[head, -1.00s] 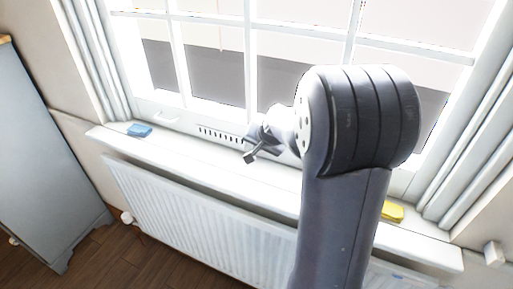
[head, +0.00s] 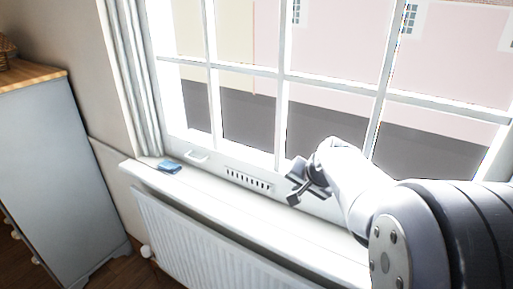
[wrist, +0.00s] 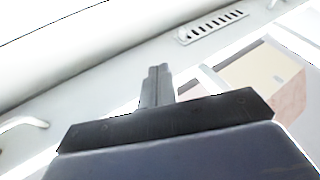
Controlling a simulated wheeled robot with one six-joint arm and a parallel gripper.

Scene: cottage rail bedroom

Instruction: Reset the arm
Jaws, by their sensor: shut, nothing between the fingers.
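My gripper (head: 294,198) is in front of the lower window frame, above the windowsill (head: 225,205), in the head view. It is empty. In the wrist view my gripper (wrist: 157,72) shows its two fingers pressed together, with nothing between them. My arm enters from the lower right of the head view and hides the right part of the sill.
A blue cloth-like item (head: 169,167) lies at the sill's left end. A radiator (head: 200,245) is below the sill. A grey cabinet (head: 55,170) with a wooden top stands at left. A slotted vent (head: 248,180) and a handle (head: 197,156) are on the window frame.

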